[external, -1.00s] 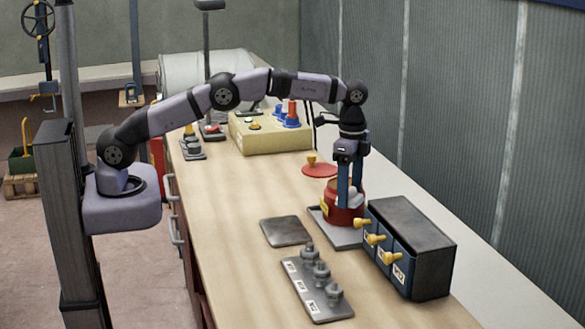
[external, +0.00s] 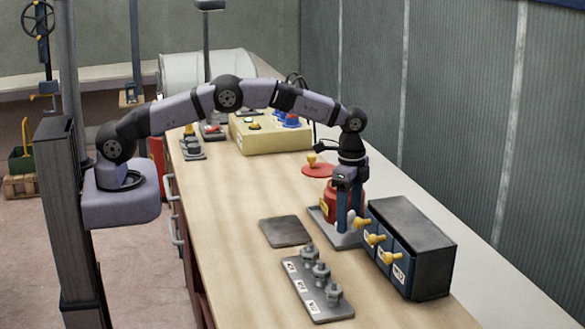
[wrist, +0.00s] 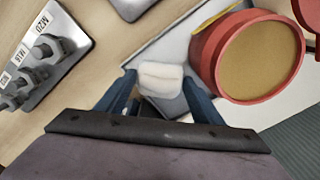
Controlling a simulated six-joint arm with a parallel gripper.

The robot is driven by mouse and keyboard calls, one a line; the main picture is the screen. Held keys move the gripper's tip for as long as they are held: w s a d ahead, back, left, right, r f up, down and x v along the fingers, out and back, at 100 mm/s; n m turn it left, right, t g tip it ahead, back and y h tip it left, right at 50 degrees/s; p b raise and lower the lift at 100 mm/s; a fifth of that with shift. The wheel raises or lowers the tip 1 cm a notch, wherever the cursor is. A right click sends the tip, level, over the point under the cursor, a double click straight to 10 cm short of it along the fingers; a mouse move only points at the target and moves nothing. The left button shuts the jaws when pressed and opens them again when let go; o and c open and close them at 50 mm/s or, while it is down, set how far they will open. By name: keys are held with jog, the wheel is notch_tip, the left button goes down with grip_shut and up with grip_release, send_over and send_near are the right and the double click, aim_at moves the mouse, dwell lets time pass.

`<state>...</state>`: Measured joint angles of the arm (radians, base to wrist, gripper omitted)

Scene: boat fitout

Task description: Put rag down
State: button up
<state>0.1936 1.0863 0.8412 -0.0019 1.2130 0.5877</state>
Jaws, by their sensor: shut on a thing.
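My gripper (external: 349,226) points down beside the red can, on the camera side of it. Its two blue fingers are shut on a small white rag (wrist: 161,77), which shows between the fingertips in the wrist view. In the external view the rag is mostly hidden by the fingers. The open red can (external: 329,200) has a yellow label and stands upright on a grey tray (external: 345,241). In the wrist view the can (wrist: 235,55) is right of the rag, apart from it, and its inside looks tan. Whether the rag touches the tray is unclear.
A dark grey square plate (external: 285,231) lies left of the tray. A dark box with yellow knobs (external: 410,245) stands close on the right. A grey rack with bolts (external: 318,288) lies in front. A red lid (external: 318,170) lies behind the can.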

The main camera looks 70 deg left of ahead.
aim_at(349, 214)
jog(key=shift+f+p, duration=0.45)
jog(key=shift+f, duration=1.1)
jog(key=shift+f, duration=0.15)
jog(key=o, duration=0.7)
jog(key=shift+o, duration=0.2)
notch_tip(349, 214, up, 12)
jog(key=b, duration=0.3)
jog(key=shift+r, duration=0.2)
jog(key=shift+a, duration=0.1)
